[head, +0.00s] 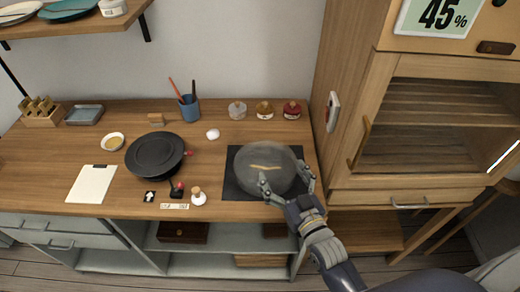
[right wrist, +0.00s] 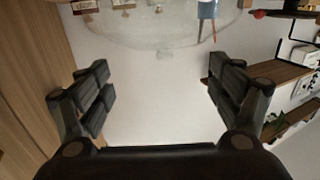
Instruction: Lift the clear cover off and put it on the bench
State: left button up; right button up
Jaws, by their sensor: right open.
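The clear cover (head: 268,155) is a see-through dome sitting on a dark square mat (head: 236,192) at the right end of the bench (head: 215,160). Something with a pale gold streak shows faintly through it. My right gripper (head: 286,179) is open at the near side of the dome, its fingers apart in front of it; I cannot tell whether they touch it. In the right wrist view the cover (right wrist: 150,28) lies beyond my spread, empty fingers, at the top of the picture. My left gripper is not in view.
Left of the mat are a small white bottle (head: 198,196), a black round pan (head: 155,153) and a white clipboard (head: 91,184). Several small jars (head: 264,110) stand behind the cover, and a blue cup (head: 189,108) holds pencils. A wooden cabinet (head: 350,110) rises to the right.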

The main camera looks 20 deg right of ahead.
aim_at(268, 154)
jog(key=w, duration=0.2)
jog(key=w+p, duration=0.1)
jog(key=shift+w+a+r, duration=0.25)
jog(key=shift+w+r, duration=0.1)
jog(key=shift+w+f, duration=0.1)
jog(key=shift+w, duration=0.2)
jog(key=shift+w+a, duration=0.1)
jog(key=shift+w, duration=0.25)
jog(key=w+p, duration=0.1)
jog(key=w, duration=0.1)
jog(key=w+a, duration=0.1)
jog(key=shift+w+p, duration=0.4)
jog(key=shift+w+f, duration=0.15)
jog(key=shift+w, duration=0.35)
jog(key=shift+c, duration=1.3)
jog(key=shift+s, duration=0.1)
jog(key=c, duration=0.9)
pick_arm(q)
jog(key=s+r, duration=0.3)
pick_arm(e)
jog(key=shift+s, duration=0.1)
grip_shut()
